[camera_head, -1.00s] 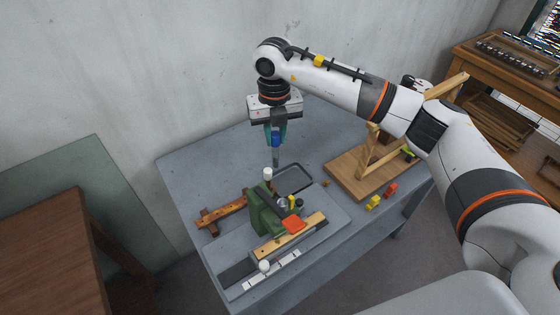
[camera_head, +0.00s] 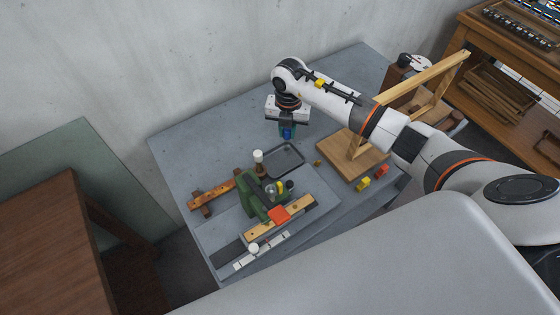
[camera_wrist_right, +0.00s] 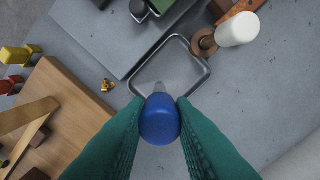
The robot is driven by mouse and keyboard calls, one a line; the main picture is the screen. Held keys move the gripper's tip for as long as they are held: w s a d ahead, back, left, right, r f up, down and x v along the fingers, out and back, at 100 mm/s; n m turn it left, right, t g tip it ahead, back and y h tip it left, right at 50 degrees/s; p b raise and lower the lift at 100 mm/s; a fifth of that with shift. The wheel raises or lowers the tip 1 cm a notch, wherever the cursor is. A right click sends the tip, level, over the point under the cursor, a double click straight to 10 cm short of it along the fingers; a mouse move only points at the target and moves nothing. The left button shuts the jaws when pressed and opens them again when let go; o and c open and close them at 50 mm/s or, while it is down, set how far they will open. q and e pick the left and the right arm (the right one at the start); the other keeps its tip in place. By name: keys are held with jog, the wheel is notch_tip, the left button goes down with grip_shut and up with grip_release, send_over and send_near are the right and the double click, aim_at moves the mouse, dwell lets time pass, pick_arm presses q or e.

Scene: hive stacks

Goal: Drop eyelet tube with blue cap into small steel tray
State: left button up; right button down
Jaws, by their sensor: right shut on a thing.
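The eyelet tube with blue cap (camera_wrist_right: 160,118) is held upright between the green fingers of my right gripper (camera_wrist_right: 158,112), which is shut on the cap. In the head view the blue cap (camera_head: 288,133) shows below the right gripper (camera_head: 288,130). The small steel tray (camera_head: 301,157) lies flat on the grey table, just in front of the gripper. In the right wrist view the tray (camera_wrist_right: 207,77) lies below, and the tube's tip overlaps its near part; how high the tip is above it I cannot tell. My left gripper is not in view.
A brown bottle with white cap (camera_head: 258,156) stands beside the tray's left edge. A green device (camera_head: 252,200) on a grey plate is in front. A wooden stand (camera_head: 340,160) is on the right, with yellow and red pieces (camera_head: 381,171) beside it. Bare table lies behind the tray.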

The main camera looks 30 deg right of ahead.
aim_at(287, 137)
notch_tip(287, 137, down, 3)
jog(key=shift+f+b, duration=0.2)
jog(key=shift+b, duration=0.7)
jog(key=shift+r, duration=0.1)
jog(key=c, duration=1.1)
grip_release()
jog(key=shift+c, duration=0.2)
notch_tip(287, 137, up, 12)
jog(key=shift+b, duration=1.2)
